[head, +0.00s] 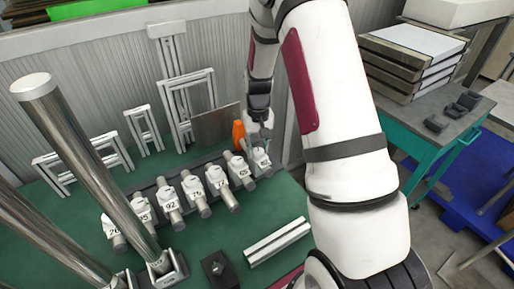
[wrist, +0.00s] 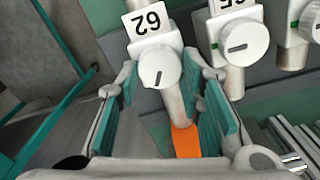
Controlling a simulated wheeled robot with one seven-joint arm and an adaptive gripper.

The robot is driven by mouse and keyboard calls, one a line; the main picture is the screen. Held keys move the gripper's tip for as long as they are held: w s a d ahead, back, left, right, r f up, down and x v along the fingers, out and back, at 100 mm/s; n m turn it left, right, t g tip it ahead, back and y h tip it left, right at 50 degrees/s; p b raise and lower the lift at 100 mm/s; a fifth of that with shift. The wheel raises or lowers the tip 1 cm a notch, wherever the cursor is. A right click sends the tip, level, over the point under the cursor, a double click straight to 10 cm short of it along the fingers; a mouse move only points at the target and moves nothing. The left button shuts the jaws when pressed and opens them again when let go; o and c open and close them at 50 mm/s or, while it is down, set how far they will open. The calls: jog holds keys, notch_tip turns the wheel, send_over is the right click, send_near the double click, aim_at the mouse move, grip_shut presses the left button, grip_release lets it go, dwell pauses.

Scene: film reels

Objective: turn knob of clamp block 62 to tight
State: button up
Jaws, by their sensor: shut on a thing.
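Clamp block 62 (wrist: 150,28) carries a white label reading 62 in the wrist view, upside down there. Its round white knob (wrist: 159,68) has a dark slot that stands nearly upright in that picture. My gripper (wrist: 162,85) has its teal-padded fingers on both sides of this knob and is shut on it. In the head view my gripper (head: 262,128) points down at the right end of the row of clamp blocks. There the fingers partly hide the end block (head: 261,160).
A neighbouring block's knob (wrist: 237,45) is close on the right, its slot nearly level. In the head view several more clamp blocks run left, and tall metal posts (head: 85,155) stand at the left.

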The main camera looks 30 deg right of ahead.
aim_at(259, 151)
jog(key=m+b, duration=0.1)
jog(key=m, duration=1)
jog(key=shift+s+d+m, duration=0.1)
jog(key=shift+m, duration=0.3)
dwell(0.3)
jog(key=o, duration=1.2)
jog(key=shift+c, duration=0.2)
jog(key=shift+r, duration=0.1)
notch_tip(259, 151, up, 12)
